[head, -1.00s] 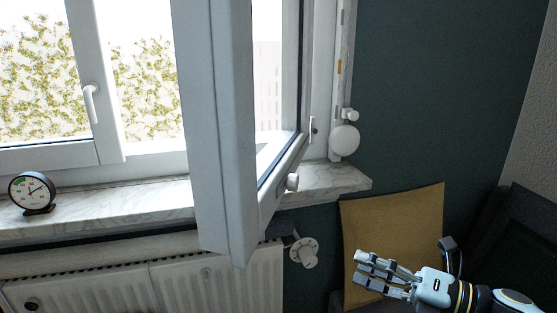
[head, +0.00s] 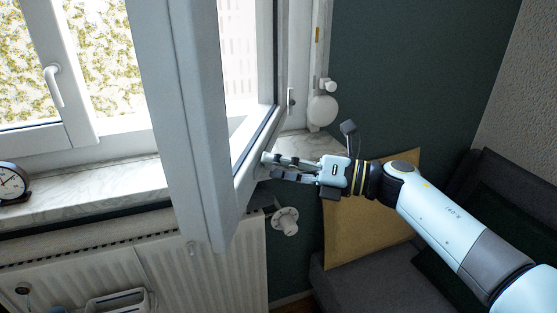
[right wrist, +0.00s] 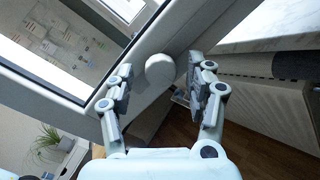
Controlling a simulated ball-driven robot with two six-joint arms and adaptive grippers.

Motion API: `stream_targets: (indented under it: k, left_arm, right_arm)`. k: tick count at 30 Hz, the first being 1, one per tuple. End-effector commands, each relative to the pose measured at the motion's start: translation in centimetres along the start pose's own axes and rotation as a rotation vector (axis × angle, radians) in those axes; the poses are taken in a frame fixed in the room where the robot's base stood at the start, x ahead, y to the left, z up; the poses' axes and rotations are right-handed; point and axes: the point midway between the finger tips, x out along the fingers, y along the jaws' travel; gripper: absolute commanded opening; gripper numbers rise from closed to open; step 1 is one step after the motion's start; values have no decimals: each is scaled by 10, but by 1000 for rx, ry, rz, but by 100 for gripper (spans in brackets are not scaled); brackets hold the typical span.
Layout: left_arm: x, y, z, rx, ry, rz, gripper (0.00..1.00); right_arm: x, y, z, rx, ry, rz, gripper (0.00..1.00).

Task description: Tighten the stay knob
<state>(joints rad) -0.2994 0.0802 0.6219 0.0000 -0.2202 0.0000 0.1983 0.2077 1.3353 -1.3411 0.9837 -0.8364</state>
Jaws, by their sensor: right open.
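The stay knob (right wrist: 160,70) is a round white knob on the lower rail of the open window sash (right wrist: 75,82). In the right wrist view it sits between my right gripper's fingertips (right wrist: 164,73), with visible gaps on both sides. In the head view my right gripper (head: 269,167) is open at the lower edge of the sash (head: 190,130), and its fingers hide the knob there. It holds nothing. I cannot tell how tight the knob is. My left gripper is not in view.
A marble sill (head: 100,200) runs under the window, with a round dial clock (head: 12,182) at the far left. A radiator (head: 170,275) and a white wall fitting (head: 285,221) are below.

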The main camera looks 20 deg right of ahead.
Motion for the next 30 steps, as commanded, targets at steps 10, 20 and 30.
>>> stream_targets:
  k: [10, 20, 30]
  left_arm:
    - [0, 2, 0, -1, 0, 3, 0]
    - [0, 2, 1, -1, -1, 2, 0]
    - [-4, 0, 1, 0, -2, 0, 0]
  right_arm:
    - [2, 0, -1, 1, 1, -1, 49]
    - [2, 0, -1, 1, 0, -1, 6]
    - [2, 0, 0, 37, 3, -5, 0]
